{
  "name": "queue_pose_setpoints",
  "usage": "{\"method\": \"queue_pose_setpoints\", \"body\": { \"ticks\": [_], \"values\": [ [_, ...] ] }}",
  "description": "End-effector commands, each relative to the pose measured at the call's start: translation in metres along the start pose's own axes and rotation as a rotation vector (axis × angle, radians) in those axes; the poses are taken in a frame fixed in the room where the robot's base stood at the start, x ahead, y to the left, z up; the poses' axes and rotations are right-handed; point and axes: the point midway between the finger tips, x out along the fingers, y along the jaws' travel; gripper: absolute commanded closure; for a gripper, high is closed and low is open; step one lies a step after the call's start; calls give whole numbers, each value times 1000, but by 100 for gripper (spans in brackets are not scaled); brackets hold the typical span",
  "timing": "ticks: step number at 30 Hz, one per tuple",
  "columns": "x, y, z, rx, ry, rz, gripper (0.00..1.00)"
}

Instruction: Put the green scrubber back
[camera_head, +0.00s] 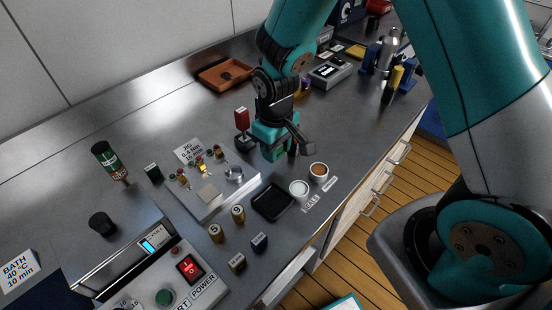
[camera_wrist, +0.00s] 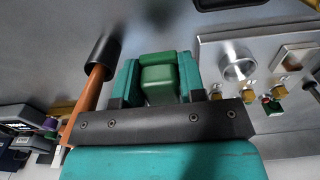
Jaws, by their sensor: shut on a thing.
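My gripper (camera_head: 277,140) is above the metal bench, just behind and left of two small cups. In the wrist view its two teal fingers (camera_wrist: 158,82) are closed on a green block, the green scrubber (camera_wrist: 159,74). In the head view the scrubber (camera_head: 274,153) shows only partly below the gripper. Whether it touches the bench is not clear.
A jig panel (camera_head: 222,198) with small knobs is left of the gripper. A black tray (camera_head: 272,201), a white cup (camera_head: 299,190) and a brown-filled cup (camera_head: 318,171) are in front. A red-topped stand (camera_head: 242,121) is close left. An orange-brown tray (camera_head: 225,74) lies behind.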

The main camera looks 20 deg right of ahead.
Motion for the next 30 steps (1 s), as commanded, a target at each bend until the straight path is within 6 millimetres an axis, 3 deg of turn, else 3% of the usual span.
{"method": "queue_pose_setpoints", "body": {
  "ticks": [12,24,25,27,28,30],
  "values": [
    [47,1,0,2,-1,0,85],
    [54,1,0,2,2,0,85],
    [53,1,0,2,2,0,58],
    [53,1,0,2,2,0,42],
    [53,1,0,2,2,0,37],
    [53,1,0,2,2,0,37]
  ]
}}
